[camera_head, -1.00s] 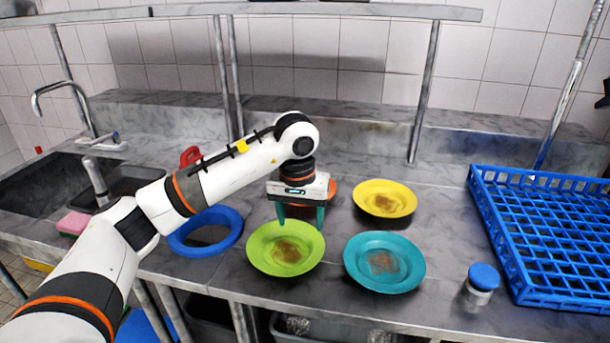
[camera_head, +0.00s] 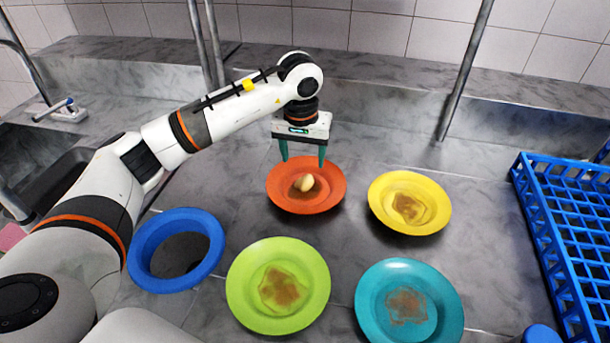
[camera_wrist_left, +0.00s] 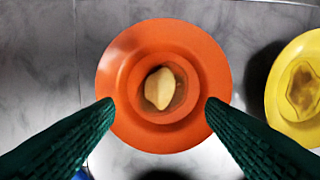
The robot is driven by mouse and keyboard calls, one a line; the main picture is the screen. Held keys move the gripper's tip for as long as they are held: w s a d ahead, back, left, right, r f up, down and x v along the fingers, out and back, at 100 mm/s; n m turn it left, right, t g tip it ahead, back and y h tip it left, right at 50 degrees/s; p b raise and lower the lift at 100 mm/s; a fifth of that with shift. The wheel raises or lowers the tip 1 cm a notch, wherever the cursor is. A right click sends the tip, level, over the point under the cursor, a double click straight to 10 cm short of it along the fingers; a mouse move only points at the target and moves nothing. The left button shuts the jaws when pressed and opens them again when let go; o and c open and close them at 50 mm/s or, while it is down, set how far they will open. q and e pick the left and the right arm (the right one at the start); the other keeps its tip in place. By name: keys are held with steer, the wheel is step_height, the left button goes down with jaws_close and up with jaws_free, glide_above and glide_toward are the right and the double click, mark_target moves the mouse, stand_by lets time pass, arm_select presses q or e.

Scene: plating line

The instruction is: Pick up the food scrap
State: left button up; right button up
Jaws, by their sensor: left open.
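The food scrap (camera_head: 304,183) is a small pale yellow lump lying on a brown stain in the middle of an orange plate (camera_head: 331,198). In the left wrist view the scrap (camera_wrist_left: 160,88) sits near the picture's centre, inside the plate's (camera_wrist_left: 121,61) well. My left gripper (camera_head: 303,164) is open and empty above the far part of the orange plate, pointing down. In the left wrist view its two green fingertips (camera_wrist_left: 157,103) are wide apart on either side of the scrap, not touching it. My right gripper is not in view.
A yellow plate (camera_head: 437,219), a green plate (camera_head: 243,290) and a teal plate (camera_head: 450,310) with brown stains stand close by. A blue ring (camera_head: 142,262) surrounds a dark opening at left. A blue rack (camera_head: 548,235) stands at right.

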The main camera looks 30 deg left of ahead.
mark_target(304, 180)
arm_select(q)
step_height(304, 180, down, 2)
steer(key=shift+f, duration=0.15)
steer(key=shift+w+f+p, duration=0.2)
steer(key=shift+f+p, duration=0.25)
steer(key=shift+f, duration=0.2)
step_height(304, 180, down, 4)
steer(key=shift+w+a+r+p, duration=0.1)
steer(key=shift+r+p, duration=0.15)
steer(key=shift+p, duration=0.5)
steer(key=shift+w+f, duration=0.1)
steer(key=shift+f, duration=0.55)
steer(key=c, duration=1)
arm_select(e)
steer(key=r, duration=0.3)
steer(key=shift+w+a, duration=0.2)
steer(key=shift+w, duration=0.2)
